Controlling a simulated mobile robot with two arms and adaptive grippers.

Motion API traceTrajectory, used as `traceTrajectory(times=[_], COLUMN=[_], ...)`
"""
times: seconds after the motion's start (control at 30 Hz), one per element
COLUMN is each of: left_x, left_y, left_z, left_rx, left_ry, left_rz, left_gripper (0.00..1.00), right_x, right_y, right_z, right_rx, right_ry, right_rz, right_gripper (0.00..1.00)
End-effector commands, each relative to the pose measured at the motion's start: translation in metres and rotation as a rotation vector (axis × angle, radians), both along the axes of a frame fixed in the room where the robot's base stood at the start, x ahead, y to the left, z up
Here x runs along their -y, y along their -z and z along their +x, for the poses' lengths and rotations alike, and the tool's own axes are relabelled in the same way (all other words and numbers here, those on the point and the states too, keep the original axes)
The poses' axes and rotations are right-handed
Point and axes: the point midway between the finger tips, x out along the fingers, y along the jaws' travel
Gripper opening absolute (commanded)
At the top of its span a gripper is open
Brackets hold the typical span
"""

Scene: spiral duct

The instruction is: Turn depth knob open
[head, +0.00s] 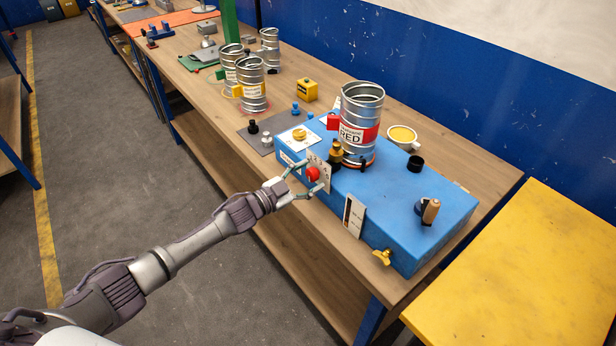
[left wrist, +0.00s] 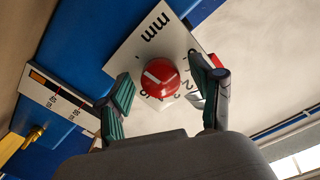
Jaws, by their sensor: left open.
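The red depth knob (head: 313,174) sits on a white dial plate on the front side of the blue machine box (head: 400,200). In the left wrist view the knob (left wrist: 160,78) has a white pointer line, and its plate (left wrist: 150,40) carries "mm" and numbers, partly covered by my fingers. My left gripper (head: 306,178) is open at the knob, with one finger on each side of it. In the left wrist view my left gripper (left wrist: 165,100) shows gaps between both green-padded fingers and the knob. My right gripper is in neither view.
A metal duct with a red label (head: 361,125) stands on the box. A white scale strip (head: 353,215), a yellow wing knob (head: 382,257) and a wooden-handled crank (head: 430,210) are to the right.

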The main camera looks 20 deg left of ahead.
Motion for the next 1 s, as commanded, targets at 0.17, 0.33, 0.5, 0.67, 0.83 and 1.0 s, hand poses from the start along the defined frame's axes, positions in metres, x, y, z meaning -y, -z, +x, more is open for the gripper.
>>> traceTrajectory(times=[0.17,0.33,0.5,0.67,0.83,1.0], left_x=[-0.003,-0.018,-0.04,-0.057,-0.068,-0.071], left_y=[0.0,0.001,0.002,0.001,0.0,0.0], left_z=[-0.003,-0.024,-0.055,-0.079,-0.094,-0.098], left_rx=[0.001,-0.002,-0.002,-0.002,-0.001,0.0], left_ry=[0.0,0.0,0.0,0.0,0.0,0.0], left_rz=[-0.001,0.001,0.003,0.001,0.001,0.0], left_gripper=[0.66,0.66,0.66,0.66,0.66,0.66], right_x=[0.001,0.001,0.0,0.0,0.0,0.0], right_y=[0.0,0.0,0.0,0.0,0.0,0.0], right_z=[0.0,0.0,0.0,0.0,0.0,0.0], right_rx=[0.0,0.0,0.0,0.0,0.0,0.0], right_ry=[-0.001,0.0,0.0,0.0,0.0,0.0], right_rz=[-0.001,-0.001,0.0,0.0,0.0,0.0], right_gripper=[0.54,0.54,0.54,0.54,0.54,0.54])
